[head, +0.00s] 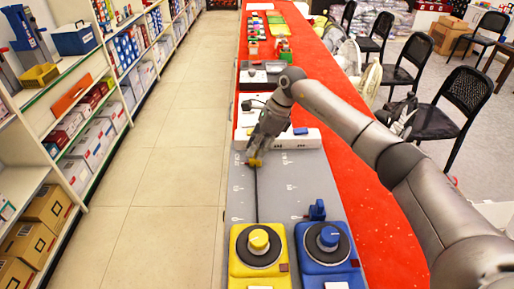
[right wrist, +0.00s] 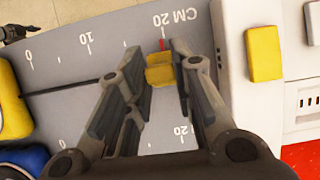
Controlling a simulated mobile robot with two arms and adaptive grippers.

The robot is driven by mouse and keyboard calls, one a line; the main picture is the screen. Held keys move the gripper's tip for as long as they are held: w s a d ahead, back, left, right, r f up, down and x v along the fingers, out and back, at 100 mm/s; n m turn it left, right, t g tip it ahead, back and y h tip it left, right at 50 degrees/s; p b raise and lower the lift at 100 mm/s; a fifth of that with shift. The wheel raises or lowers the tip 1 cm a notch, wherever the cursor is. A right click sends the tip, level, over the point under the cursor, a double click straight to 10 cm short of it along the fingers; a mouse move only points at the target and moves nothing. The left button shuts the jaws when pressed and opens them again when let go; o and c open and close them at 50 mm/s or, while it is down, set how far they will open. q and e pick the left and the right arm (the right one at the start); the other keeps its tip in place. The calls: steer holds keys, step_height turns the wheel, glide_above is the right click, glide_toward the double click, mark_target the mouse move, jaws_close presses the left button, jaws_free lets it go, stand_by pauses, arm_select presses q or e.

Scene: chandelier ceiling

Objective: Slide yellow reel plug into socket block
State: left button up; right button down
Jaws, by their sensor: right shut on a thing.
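The yellow plug (right wrist: 159,70) is between the fingers of my right gripper (right wrist: 160,75), which is shut on it; a red tip points up in the right wrist view. It also shows in the head view (head: 255,162) under the right gripper (head: 257,155). A dark cable (head: 257,195) runs straight from it to the yellow reel (head: 240,268) at the front. The white socket block (head: 310,140) lies just beyond the gripper, apart from the plug. Its yellow pad (right wrist: 263,54) shows in the wrist view. What seems to be my left gripper (right wrist: 16,31) shows small at the upper left.
The blue reel (head: 345,269) stands right of the yellow one, with a blue plug (head: 317,210) behind it. A grey tray (head: 262,75) lies farther back on the red table (head: 345,150).

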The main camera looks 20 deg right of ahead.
steer(key=c, duration=1.2)
jaws_free()
steer(key=shift+c, duration=0.2)
steer(key=v, duration=1.2)
steer(key=shift+d, duration=0.1)
